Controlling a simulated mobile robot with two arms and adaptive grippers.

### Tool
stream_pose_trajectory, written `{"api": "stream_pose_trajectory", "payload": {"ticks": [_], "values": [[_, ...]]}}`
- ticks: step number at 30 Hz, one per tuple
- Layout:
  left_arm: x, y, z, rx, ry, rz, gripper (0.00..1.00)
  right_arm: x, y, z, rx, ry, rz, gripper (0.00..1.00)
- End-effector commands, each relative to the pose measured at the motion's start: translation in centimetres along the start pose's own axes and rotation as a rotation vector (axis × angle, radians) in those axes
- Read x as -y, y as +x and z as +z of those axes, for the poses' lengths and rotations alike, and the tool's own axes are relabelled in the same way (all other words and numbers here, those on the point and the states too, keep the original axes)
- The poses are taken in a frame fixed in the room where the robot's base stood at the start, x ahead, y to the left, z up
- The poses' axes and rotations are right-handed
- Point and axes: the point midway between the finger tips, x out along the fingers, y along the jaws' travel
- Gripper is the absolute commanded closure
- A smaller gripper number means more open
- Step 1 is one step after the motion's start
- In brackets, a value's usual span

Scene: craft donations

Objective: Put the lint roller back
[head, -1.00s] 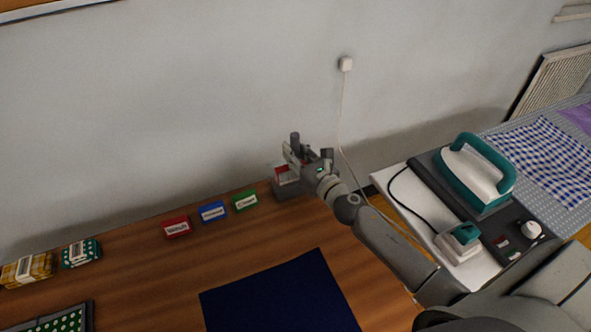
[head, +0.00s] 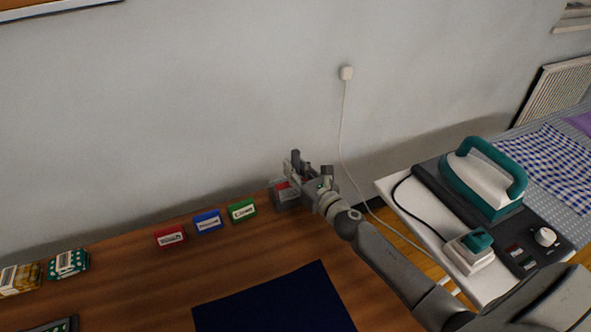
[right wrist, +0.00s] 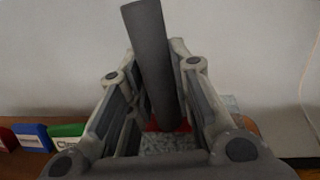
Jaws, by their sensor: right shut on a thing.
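The lint roller (right wrist: 148,55) shows in the right wrist view as a dark grey handle, slightly tilted, with red at its lower end. Its handle top also shows in the head view (head: 295,155). My right gripper (right wrist: 160,85) is shut on the handle, with a finger on either side. In the head view the right gripper (head: 299,172) is at the back right of the table, over a grey holder (head: 283,198). The roller's lower end is mostly hidden by the gripper and holder, so I cannot tell how deep it sits. My left gripper is not in view.
Red (head: 171,237), blue (head: 208,221) and green (head: 241,211) label blocks stand left of the holder. A dark blue mat (head: 275,303) lies in front. An iron (head: 484,178) and its cord are on the right. A wall cable (head: 343,130) hangs behind my arm.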

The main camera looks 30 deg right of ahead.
Motion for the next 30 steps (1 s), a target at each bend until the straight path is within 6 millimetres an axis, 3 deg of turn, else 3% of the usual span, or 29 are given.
{"api": "stream_pose_trajectory", "payload": {"ticks": [5, 6, 10, 20, 25, 30], "values": [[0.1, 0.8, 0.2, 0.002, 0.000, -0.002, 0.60, 0.0, 0.0, -0.7, 0.001, -0.001, 0.000, 1.00], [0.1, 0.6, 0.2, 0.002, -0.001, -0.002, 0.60, 0.0, 0.0, -0.6, 0.000, -0.001, 0.000, 0.76], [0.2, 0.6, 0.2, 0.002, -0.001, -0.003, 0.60, 0.0, 0.0, -0.6, -0.001, 0.000, 0.000, 0.59], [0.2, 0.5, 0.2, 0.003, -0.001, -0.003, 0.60, 0.0, 0.0, -0.5, -0.001, 0.000, 0.000, 0.58], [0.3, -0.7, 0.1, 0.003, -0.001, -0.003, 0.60, 0.0, 0.0, 0.7, 0.000, 0.001, 0.000, 0.58], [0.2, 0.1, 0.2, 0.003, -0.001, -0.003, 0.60, 0.0, -3.1, -0.1, -0.005, -0.001, 0.001, 0.58]]}}
